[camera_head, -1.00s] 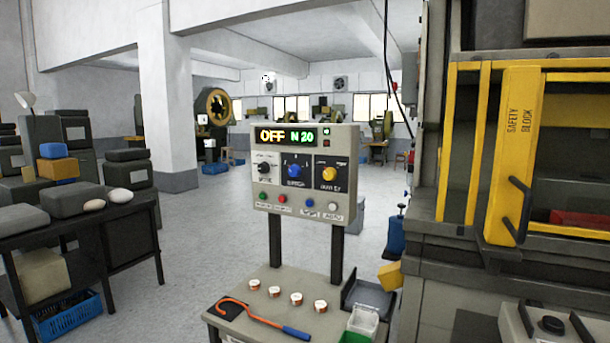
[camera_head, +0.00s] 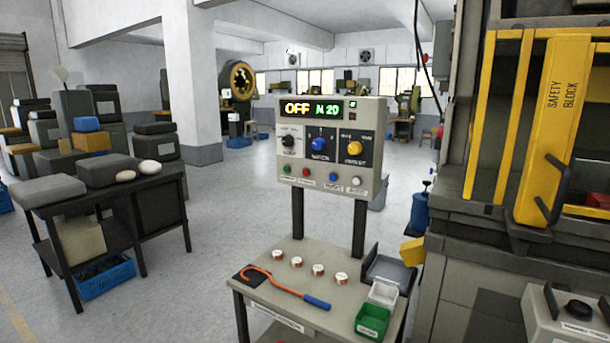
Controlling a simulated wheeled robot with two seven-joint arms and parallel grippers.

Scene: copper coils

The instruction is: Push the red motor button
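A grey control panel (camera_head: 331,146) stands on two dark posts at the back of a small work table. Its display (camera_head: 314,108) reads "OFF" in orange and a green "N 20". Below are a black, a blue and a yellow knob. In the bottom row, the red button (camera_head: 306,171) sits just right of a green button (camera_head: 286,169); a blue and a white button are further right. The button labels are too small to read. Neither of my grippers is in view.
The work table (camera_head: 257,294) holds several copper coils (camera_head: 318,270), an orange hook tool with blue handle (camera_head: 287,288), and a green bin (camera_head: 372,321). A large press with a yellow safety block (camera_head: 555,130) stands right. A dark table (camera_head: 100,201) stands left; open floor lies between.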

